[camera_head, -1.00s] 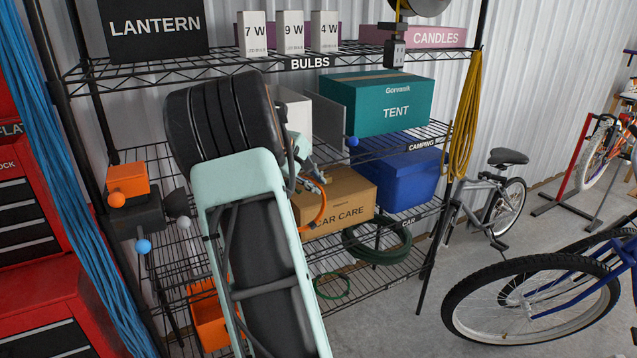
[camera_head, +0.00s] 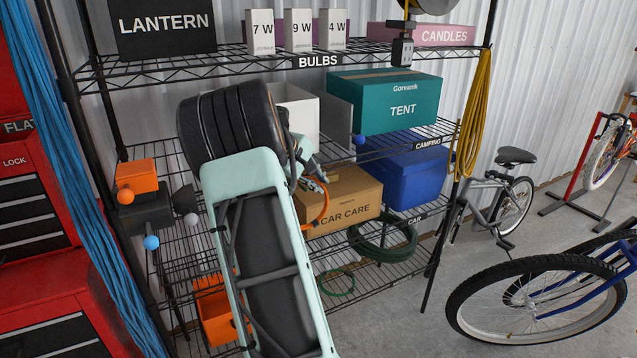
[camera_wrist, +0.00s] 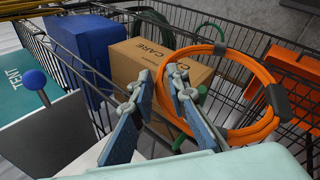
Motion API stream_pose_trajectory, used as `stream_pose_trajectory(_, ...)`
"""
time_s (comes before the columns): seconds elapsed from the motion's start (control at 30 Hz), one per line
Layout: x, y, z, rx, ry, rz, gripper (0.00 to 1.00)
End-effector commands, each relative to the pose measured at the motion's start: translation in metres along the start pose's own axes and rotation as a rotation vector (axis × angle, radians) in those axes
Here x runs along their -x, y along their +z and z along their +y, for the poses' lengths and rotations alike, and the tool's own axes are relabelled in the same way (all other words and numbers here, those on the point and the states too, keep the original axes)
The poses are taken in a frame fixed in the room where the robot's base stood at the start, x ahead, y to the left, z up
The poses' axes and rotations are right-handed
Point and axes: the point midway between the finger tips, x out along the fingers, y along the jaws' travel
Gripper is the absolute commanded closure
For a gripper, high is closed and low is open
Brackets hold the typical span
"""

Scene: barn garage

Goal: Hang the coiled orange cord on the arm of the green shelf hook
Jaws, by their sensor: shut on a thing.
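The coiled orange cord (camera_head: 323,207) hangs from my gripper (camera_head: 308,176) in front of the middle shelves. In the wrist view the cord (camera_wrist: 272,82) is a round coil with dark wraps, reaching right from my gripper (camera_wrist: 164,74). The fingers are shut on the coil's near left side. Other ball-ended hooks show: orange (camera_head: 125,196), grey (camera_head: 190,219) and blue (camera_head: 152,242) at the left, and another blue one (camera_head: 360,139) by the tent box.
The car care box (camera_head: 352,210) stands close behind the cord. The teal tent box (camera_head: 400,108) and blue bin (camera_head: 412,178) are to the right. A green hose (camera_head: 398,252) lies below. Yellow cord (camera_head: 470,120) hangs at the right post, blue cord (camera_head: 60,170) at the left.

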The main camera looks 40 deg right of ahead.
Motion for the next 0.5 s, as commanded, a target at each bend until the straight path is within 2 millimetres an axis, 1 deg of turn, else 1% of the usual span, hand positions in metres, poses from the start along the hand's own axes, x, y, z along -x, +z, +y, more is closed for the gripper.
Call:
stream_pose_trajectory(0.2,0.0006,-0.0001,0.0008,-0.001,0.001,0.001,1.0)
stream_pose_trajectory(0.23,0.0006,-0.0001,0.0008,-0.001,0.001,0.001,0.84)
stream_pose_trajectory(0.4,0.0004,0.0001,0.0003,0.0,0.0,0.0,0.66)
stream_pose_trajectory(0.5,-0.0001,0.0003,-0.001,0.0,-0.002,-0.001,0.65)
